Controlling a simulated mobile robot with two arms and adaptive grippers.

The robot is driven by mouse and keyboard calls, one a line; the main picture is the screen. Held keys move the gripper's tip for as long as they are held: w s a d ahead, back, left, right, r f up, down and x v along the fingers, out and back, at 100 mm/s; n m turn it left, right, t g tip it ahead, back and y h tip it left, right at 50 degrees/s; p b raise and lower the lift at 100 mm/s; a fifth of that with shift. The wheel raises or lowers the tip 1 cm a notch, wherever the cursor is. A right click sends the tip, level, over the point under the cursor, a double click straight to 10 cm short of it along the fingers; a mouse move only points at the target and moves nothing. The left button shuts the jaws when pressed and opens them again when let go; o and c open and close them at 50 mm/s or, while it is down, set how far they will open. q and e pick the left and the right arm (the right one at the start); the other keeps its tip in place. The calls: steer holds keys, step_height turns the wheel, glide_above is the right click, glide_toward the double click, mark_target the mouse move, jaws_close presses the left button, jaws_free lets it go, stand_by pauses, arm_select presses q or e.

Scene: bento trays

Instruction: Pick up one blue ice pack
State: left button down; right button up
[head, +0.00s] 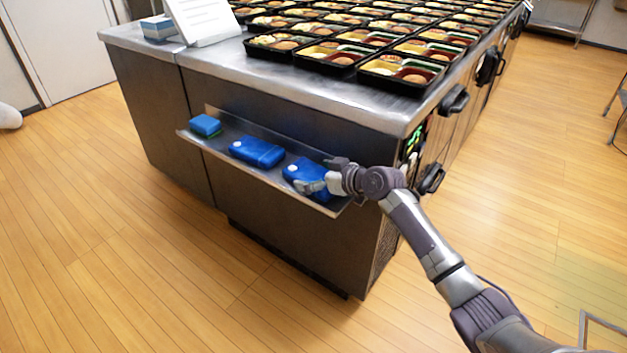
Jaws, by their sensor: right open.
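Two blue ice packs with a white cap lie on a metal shelf (222,148) fixed to the front of the steel counter. One ice pack (262,153) is in the middle of the shelf. The other ice pack (300,172) is at the shelf's right end. My right gripper (318,176) is open at the right ice pack, with its fingers over that pack's right part and hiding some of it. I cannot tell whether the fingers touch it. My left gripper is not in view.
A blue and green sponge-like block (205,125) lies at the shelf's left end. Several bento trays (402,75) cover the counter top (283,82). The wooden floor in front is clear.

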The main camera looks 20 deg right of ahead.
steer(key=shift+c, duration=0.3)
steer(key=c, duration=1.1)
steer(key=shift+r, duration=0.1)
